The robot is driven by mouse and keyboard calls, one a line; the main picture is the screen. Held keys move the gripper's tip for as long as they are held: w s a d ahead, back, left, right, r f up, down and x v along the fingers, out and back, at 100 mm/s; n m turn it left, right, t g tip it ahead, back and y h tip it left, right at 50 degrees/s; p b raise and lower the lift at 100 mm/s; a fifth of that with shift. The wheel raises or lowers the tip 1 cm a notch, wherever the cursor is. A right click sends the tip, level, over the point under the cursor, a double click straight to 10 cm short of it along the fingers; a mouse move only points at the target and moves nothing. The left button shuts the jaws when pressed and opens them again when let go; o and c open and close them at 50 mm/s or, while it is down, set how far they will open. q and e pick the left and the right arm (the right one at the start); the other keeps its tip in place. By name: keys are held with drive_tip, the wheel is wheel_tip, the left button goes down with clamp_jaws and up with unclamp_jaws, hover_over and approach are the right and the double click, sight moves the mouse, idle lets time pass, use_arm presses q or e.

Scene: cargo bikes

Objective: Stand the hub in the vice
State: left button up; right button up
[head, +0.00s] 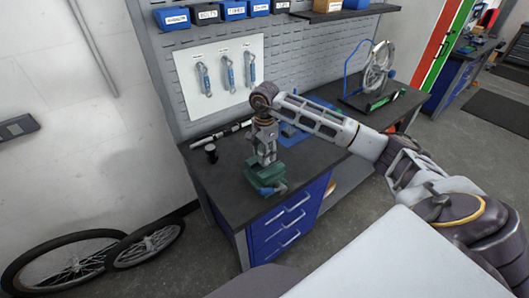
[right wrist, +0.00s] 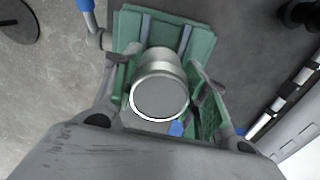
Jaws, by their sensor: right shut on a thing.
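The green vice (head: 265,176) stands on the dark bench top near its front corner. It also shows in the right wrist view (right wrist: 127,30), below my gripper. My right gripper (head: 266,156) points down right over the vice. In the right wrist view, the silver cylindrical hub (right wrist: 160,95) is between the fingers of my right gripper (right wrist: 161,88), its round end facing the camera. The gripper is shut on it. The hub lines up over the vice; whether its lower end is between the jaws is hidden. My left gripper is not in view.
A small black cylinder (head: 211,153) and a black-and-silver rod (head: 221,133) lie to the left on the bench (head: 228,182). A wheel in a stand (head: 375,75) is at the right. Loose wheels (head: 147,246) lean at the wall. Wrenches (head: 227,75) hang behind.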

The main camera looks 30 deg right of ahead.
drive_tip(key=shift+f+b, duration=0.45)
drive_tip(key=shift+f, duration=0.1)
idle(1.1)
drive_tip(key=o, duration=1.2)
drive_tip(key=shift+o, duration=0.2)
drive_tip(key=shift+r, duration=0.15)
drive_tip(key=shift+r, duration=5.85)
